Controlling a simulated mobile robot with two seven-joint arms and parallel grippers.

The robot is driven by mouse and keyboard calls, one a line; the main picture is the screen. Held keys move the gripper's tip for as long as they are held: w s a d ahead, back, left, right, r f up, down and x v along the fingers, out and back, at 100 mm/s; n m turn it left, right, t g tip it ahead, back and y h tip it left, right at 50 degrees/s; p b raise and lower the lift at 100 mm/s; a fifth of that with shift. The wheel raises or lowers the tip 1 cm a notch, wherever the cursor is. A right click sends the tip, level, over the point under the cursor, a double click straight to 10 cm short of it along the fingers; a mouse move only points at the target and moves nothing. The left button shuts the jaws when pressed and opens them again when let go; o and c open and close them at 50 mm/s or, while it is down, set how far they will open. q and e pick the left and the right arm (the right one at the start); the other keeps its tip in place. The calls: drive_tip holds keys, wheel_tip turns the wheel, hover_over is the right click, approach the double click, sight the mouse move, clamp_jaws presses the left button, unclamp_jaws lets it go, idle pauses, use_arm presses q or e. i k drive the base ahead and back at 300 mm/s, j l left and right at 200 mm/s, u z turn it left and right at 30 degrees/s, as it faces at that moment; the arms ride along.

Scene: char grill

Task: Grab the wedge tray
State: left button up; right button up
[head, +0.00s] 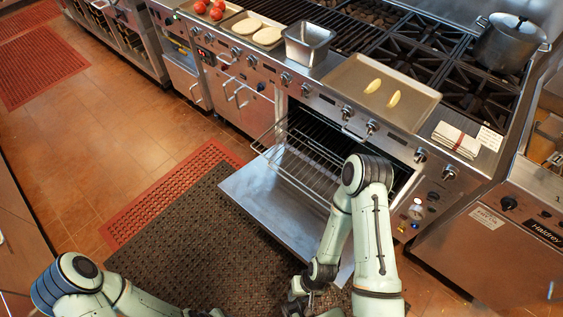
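The wedge tray (418,107) is a shallow metal tray on the front of the range top, right of centre. Two pale yellow wedges lie on it, apart from each other. My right gripper (300,303) is low at the bottom edge, in front of the open oven door and well below the tray. It is partly cut off, so its opening cannot be made out. My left arm comes in at the bottom left, and its gripper is out of the picture. Neither arm touches the tray.
The oven door (258,207) is folded down with a wire rack (300,155) pulled out above it. A metal pan (307,45) stands left of the tray, a folded towel (455,140) right of it.

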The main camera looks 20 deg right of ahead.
sight(350, 80)
drive_tip(key=z, duration=1.55)
